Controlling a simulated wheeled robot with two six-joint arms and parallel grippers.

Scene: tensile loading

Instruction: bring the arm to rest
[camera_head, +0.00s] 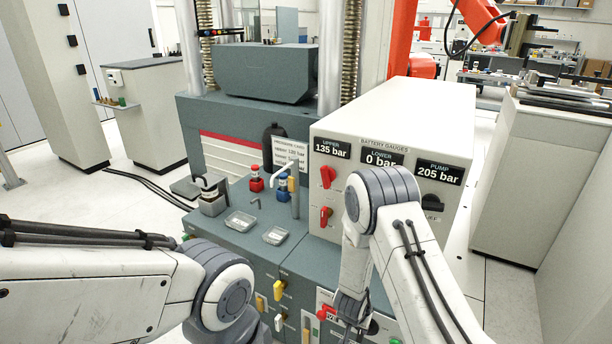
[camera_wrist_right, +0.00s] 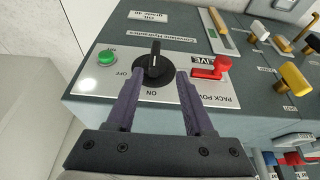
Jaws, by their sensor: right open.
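My right arm (camera_head: 420,270) comes in from the lower right of the head view and bends down to the front of the grey cabinet. In the right wrist view my right gripper (camera_wrist_right: 157,80) is open, with its two dark fingers apart. A black rotary switch (camera_wrist_right: 152,66) with OFF and ON labels lies between and just beyond the fingertips. I cannot tell whether they touch it. Nothing is held. My left arm (camera_head: 110,285) crosses the lower left of the head view. Its gripper is out of view.
A red handle (camera_wrist_right: 211,70) and a green button (camera_wrist_right: 107,57) flank the switch. The gauge box (camera_head: 385,120) reads upper 135, lower 0, pump 205 bar. Clear trays (camera_head: 240,221), bottles and a pressure card (camera_head: 290,155) stand on the cabinet top. Open floor lies left.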

